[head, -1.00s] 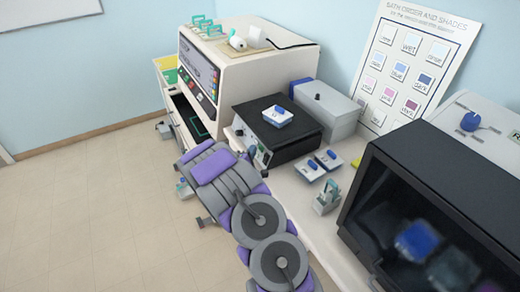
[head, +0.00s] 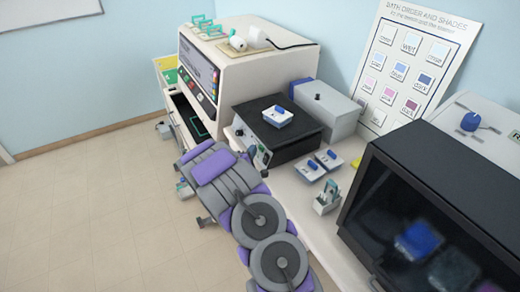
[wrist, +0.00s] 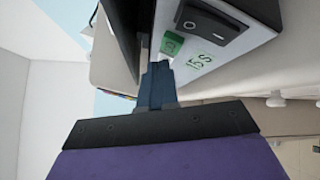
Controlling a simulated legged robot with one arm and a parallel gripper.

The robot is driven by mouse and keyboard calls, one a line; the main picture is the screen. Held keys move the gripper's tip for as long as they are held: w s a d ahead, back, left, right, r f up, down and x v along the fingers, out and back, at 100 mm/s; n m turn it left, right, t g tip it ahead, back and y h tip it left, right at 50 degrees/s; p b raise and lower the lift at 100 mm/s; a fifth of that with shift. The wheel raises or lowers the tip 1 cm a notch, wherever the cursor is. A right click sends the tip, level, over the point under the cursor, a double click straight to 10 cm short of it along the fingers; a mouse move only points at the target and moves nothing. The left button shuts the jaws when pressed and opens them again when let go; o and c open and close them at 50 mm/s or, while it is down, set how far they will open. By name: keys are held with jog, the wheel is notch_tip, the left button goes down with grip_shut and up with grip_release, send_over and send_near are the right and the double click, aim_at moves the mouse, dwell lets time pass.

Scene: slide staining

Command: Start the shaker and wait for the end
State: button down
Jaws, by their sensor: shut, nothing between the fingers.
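The shaker (head: 285,140) is a box with a black top and a pale front panel, standing on the bench in the head view. A small white tray with a blue-handled lid (head: 278,115) sits on its top. In the wrist view the panel shows a green button (wrist: 172,43), a black rocker switch (wrist: 211,25) and a green "15 S" label (wrist: 200,62). My gripper (wrist: 157,72) is shut and empty, its tips right at the green button's lower edge. I cannot tell whether they touch or press it. In the head view my gripper (head: 251,155) is at the shaker's front.
A large cream machine (head: 240,70) stands left, a dark screen (head: 430,210) at right.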

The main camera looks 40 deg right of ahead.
jog(key=shift+d, duration=0.1)
jog(key=shift+s+d+f+b, duration=0.1)
jog(key=shift+s+d+b, duration=0.05)
jog(key=shift+d+b, duration=0.15)
